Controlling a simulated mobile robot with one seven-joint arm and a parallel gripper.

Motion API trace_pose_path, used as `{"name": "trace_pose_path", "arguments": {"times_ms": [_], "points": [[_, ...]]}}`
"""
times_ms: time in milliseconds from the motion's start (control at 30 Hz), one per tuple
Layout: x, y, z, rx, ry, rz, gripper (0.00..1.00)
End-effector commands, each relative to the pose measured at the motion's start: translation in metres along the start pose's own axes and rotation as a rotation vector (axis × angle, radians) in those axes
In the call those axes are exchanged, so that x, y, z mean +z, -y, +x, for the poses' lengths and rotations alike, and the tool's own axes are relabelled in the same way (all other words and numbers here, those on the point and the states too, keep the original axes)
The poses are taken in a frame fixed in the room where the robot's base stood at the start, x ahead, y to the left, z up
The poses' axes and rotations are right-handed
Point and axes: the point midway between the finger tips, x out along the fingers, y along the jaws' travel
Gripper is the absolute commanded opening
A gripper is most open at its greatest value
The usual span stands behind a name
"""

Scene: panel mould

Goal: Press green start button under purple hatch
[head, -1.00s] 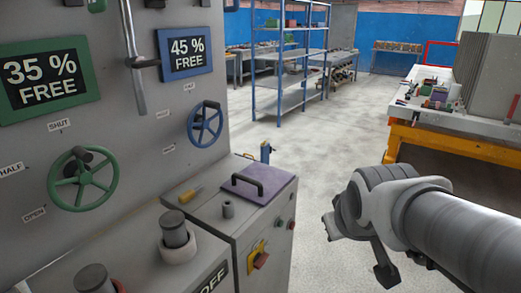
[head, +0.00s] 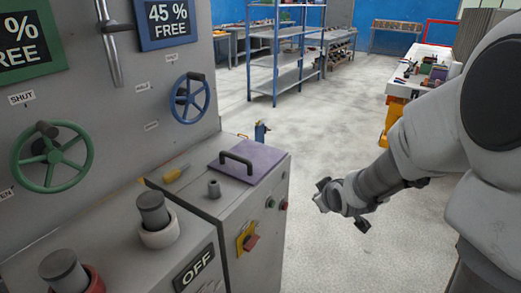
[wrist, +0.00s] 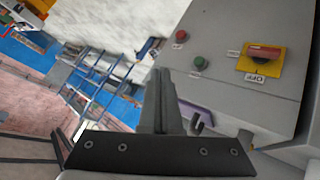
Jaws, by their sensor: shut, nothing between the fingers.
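The purple hatch (head: 262,158) lies closed flat on top of the grey cabinet, with a black handle (head: 236,163) on it. A small green button (head: 270,202) is on the cabinet's side face just below the hatch, with a red button (head: 284,205) to its right. In the wrist view the green button (wrist: 199,62) and red button (wrist: 180,36) both show unobstructed, each beside a small label. My gripper (head: 322,195) is in the air to the right of the buttons, apart from the cabinet. Its fingers (wrist: 163,100) are shut and empty.
A yellow switch plate with a red handle (head: 249,240) is left of the buttons, above the floor. Open floor (head: 330,130) lies behind; a workbench (head: 410,85) stands at back right.

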Motion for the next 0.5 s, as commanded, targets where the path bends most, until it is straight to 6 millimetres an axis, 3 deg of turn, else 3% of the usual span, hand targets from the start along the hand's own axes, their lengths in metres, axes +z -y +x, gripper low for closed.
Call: {"name": "trace_pose_path", "arguments": {"times_ms": [33, 200, 500], "points": [[0.009, 0.004, 0.016, -0.008, -0.016, -0.008, 0.0], [0.022, 0.012, 0.054, -0.016, -0.098, -0.038, 0.0], [0.047, 0.029, 0.109, -0.004, -0.263, -0.041, 0.0]]}}
